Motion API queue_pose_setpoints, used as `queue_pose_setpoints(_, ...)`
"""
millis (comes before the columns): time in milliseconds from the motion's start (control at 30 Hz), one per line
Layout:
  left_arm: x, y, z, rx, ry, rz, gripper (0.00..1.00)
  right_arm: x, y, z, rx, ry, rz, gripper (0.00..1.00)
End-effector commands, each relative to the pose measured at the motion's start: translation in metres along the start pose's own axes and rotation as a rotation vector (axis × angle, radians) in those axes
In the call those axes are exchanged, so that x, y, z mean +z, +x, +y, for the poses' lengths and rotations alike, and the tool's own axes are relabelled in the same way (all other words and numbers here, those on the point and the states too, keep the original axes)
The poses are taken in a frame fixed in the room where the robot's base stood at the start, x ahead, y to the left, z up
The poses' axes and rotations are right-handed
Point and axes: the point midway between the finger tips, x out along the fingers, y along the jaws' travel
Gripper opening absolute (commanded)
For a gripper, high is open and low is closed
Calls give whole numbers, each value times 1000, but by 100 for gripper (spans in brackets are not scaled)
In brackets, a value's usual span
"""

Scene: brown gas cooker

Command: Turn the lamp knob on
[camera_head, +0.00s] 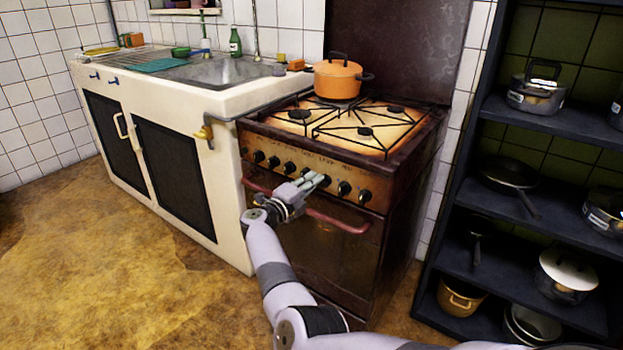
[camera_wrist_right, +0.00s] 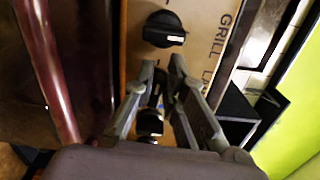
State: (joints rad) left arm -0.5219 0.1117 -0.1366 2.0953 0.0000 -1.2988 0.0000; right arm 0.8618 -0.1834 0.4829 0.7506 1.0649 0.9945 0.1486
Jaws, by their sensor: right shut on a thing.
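The brown cooker (camera_head: 290,255) has a row of black knobs along its front panel. My right gripper (camera_head: 320,180) is at this panel, in the middle of the row. In the right wrist view, the fingers of my right gripper (camera_wrist_right: 162,75) are closed around a dark knob (camera_wrist_right: 158,94) beside lettering that starts "LA", apparently the lamp knob. The fingers hide much of it, so its angle cannot be told. Another black knob (camera_wrist_right: 164,29) with a white mark, near the word GRILL, is clear of the fingers. My left gripper is in neither view.
A red oven handle bar (camera_head: 340,222) runs below the knobs, close under my right gripper. An orange pot (camera_head: 337,80) stands on the hob. A white sink unit (camera_head: 228,185) is at the left, and dark shelves (camera_head: 515,208) with pans at the right.

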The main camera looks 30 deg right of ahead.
Motion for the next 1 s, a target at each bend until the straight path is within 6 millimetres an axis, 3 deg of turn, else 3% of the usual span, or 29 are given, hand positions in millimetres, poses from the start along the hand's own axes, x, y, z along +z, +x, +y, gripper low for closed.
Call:
queue_pose_setpoints(300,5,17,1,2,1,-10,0,-5,4,1,-2,-97,12,0)
queue_pose_setpoints(767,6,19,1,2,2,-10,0,-7,5,1,-3,-108,18,0)
queue_pose_setpoints(800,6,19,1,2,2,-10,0,-7,6,1,-3,-108,18,13)
queue_pose_setpoints(1000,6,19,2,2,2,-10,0,-6,5,1,-3,-107,17,26)
